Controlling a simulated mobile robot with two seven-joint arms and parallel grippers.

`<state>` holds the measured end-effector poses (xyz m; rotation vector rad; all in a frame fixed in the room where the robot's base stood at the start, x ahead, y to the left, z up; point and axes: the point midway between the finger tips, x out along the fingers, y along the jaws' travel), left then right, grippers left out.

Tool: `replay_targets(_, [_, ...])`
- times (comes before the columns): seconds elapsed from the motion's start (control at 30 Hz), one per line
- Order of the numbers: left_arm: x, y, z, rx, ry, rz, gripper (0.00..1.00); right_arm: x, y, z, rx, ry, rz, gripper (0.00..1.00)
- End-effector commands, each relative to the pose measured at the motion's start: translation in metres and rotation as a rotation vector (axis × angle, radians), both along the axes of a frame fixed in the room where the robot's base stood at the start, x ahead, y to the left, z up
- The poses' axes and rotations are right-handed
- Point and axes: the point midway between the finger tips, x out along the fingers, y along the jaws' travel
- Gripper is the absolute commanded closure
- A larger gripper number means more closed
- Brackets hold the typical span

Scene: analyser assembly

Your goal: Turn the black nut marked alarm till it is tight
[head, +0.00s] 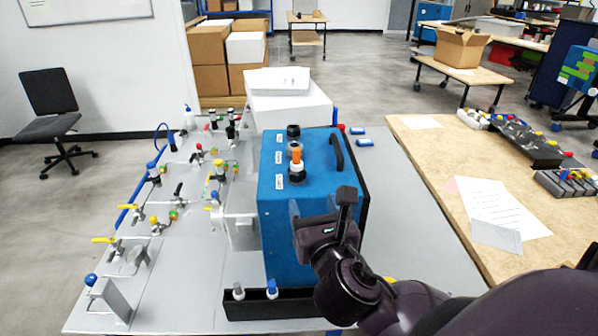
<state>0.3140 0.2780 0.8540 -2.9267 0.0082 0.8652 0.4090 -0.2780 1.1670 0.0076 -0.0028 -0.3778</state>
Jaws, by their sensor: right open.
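A blue analyser box (312,222) stands on the grey bench, with a row of fittings on its top. A black nut (293,131) is at the far end, an orange-topped fitting (296,151) in the middle, and a black and white fitting (297,172) nearest me. White labels sit beside them, too small to read, so I cannot tell which is marked alarm. My right gripper (320,207) is in front of the box's near side in the picture, below the row of fittings. It is open and holds nothing. My left gripper is out of view.
A black handle (336,152) rises from the box's right side. A black rack (270,306) with small bottles lies at its near edge. Valves and piping (157,225) fill the bench's left. A wooden table (440,152) with papers stands at right.

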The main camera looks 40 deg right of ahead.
Motion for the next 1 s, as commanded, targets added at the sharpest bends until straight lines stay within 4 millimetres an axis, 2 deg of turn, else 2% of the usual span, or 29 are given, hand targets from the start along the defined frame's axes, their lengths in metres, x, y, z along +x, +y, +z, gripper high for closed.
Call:
replay_targets(0.17, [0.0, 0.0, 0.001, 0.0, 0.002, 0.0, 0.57, 0.012, -0.004, 0.001, -0.012, 0.003, 0.001, 0.36])
replay_targets(0.5, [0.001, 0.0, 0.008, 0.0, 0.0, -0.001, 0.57, 0.064, -0.025, 0.001, -0.01, 0.003, 0.001, 0.36])
replay_targets(0.7, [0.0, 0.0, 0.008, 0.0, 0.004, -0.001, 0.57, 0.089, -0.035, 0.001, -0.008, 0.002, 0.001, 0.36])
replay_targets(1.0, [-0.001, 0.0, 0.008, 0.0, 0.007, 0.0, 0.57, 0.101, -0.039, 0.0, -0.007, 0.003, 0.003, 0.36])
